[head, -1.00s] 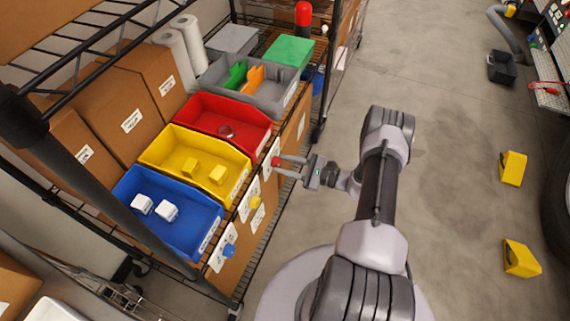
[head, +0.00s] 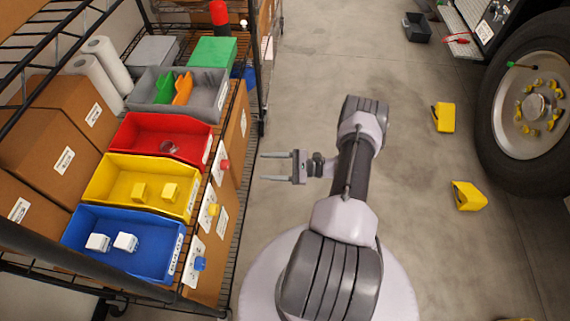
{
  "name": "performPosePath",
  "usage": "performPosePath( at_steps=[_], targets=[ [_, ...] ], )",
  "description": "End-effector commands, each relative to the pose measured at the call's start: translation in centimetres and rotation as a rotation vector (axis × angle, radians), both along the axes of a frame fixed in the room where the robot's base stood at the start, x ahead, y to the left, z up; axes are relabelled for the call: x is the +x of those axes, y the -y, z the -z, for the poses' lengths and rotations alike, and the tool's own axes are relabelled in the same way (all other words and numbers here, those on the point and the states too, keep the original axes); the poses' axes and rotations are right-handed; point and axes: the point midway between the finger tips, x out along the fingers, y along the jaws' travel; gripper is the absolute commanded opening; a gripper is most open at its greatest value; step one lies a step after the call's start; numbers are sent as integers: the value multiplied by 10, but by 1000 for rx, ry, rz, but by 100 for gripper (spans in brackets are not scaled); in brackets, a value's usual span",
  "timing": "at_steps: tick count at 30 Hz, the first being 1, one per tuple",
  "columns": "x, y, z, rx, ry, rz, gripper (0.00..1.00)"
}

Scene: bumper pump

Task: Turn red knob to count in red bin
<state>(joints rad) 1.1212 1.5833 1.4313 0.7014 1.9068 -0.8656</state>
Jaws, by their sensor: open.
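The red knob (head: 224,165) sticks out from a white card on the front of the shelf, below the red bin. My gripper (head: 263,167) is open and empty. Its two fingers point left toward the red knob, with a clear gap between them and it. The marking on the card around the knob is too small to read.
A yellow knob (head: 213,209) and a blue knob (head: 200,264) are below the yellow bin (head: 110,183) and blue bin (head: 85,235). A grey bin (head: 150,104) stands behind the red one. Yellow wheel chocks (head: 444,117) lie on the floor at right, near a tyre (head: 500,150).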

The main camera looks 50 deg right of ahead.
Motion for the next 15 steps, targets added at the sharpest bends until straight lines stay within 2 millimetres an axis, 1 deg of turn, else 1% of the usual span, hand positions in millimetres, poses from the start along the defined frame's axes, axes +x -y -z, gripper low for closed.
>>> performPosePath(
  at_steps=[1,3,6,10,15],
  targets=[
    [-11,10,-2,-2,1,4,54],
    [-24,21,-2,0,0,3,54],
    [-38,32,-1,0,0,2,54],
    [-46,39,-2,1,-1,0,54],
    [-47,39,-1,1,-1,-1,54]
  ],
)
